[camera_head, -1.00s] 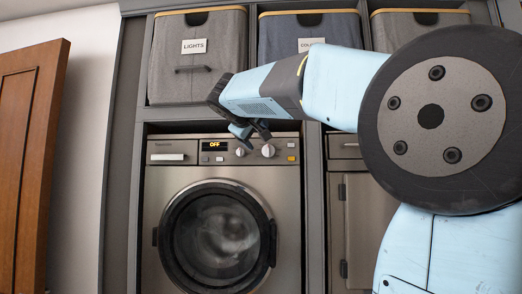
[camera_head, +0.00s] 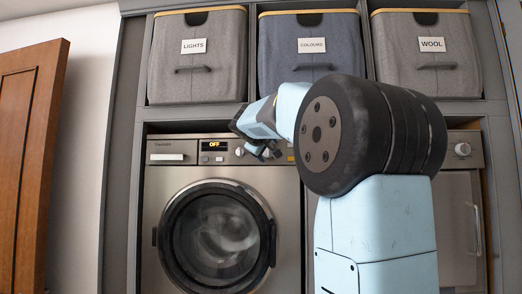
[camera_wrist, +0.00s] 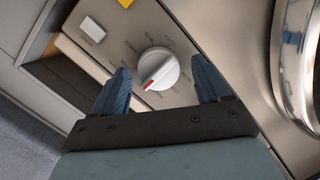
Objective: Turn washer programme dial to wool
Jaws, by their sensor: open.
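The washer (camera_head: 165,180) has a display (camera_head: 213,145) reading OFF on its control panel. My gripper (camera_head: 264,152) is at the right part of that panel in the head view and hides the dial there. In the wrist view, the white round dial (camera_wrist: 160,68) has a red pointer mark toward the lower left of the picture. My open gripper (camera_wrist: 161,63) has one blue finger on either side of the dial, with gaps between fingers and dial.
A white button (camera_wrist: 92,30) and a yellow button (camera_wrist: 125,3) are beside the dial. Another knob (camera_head: 240,151) is left of my gripper. The round washer door (camera_head: 218,238) is below. Bins labelled LIGHTS (camera_head: 197,75), COLOURS (camera_head: 310,70) and WOOL (camera_head: 425,75) stand above.

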